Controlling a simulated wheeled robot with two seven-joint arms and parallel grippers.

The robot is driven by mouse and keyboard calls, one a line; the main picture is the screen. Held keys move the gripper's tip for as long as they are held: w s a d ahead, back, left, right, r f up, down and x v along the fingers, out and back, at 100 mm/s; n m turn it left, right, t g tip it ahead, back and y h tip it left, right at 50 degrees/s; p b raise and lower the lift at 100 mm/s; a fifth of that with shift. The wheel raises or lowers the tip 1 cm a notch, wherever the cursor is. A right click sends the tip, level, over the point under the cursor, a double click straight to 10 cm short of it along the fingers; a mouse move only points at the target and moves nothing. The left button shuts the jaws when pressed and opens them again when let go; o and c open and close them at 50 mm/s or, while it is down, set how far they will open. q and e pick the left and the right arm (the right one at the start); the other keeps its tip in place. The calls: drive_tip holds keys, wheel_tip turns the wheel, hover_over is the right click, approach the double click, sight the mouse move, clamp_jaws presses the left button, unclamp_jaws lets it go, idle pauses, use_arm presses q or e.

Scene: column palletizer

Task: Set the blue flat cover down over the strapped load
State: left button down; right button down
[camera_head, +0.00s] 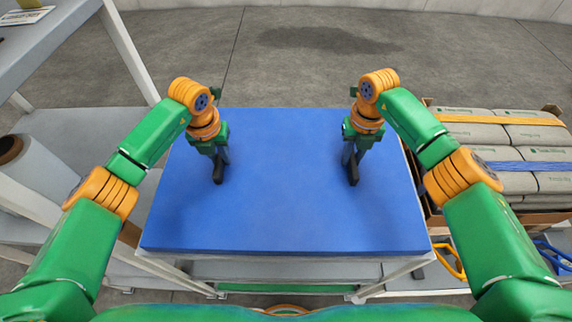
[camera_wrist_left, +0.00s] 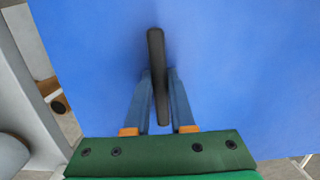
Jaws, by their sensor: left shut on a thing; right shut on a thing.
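The blue flat cover (camera_head: 285,215) is a wide sheet with dark handles, level over a white-framed table in front of me; it fills most of the left wrist view (camera_wrist_left: 240,70). My left gripper (camera_head: 220,158) is shut on the cover's left handle (camera_head: 218,175), which shows upright between the fingers in the left wrist view (camera_wrist_left: 156,45). My right gripper (camera_head: 349,157) is shut on the right handle (camera_head: 353,175). I cannot tell whether the cover touches the table. The strapped load (camera_head: 530,135) of grey bags stands at the right, with an orange and a blue strap across it.
The white table frame (camera_head: 392,278) shows below the cover's near edge. Grey shelving (camera_head: 75,125) and a roll (camera_head: 12,148) are at the left. A yellow handle-like part (camera_head: 450,265) and blue items (camera_head: 552,258) lie low at the right. The floor beyond the table is clear.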

use_arm(q)
drive_tip(key=shift+r, duration=0.15)
use_arm(e)
drive_tip(key=shift+r, duration=0.1)
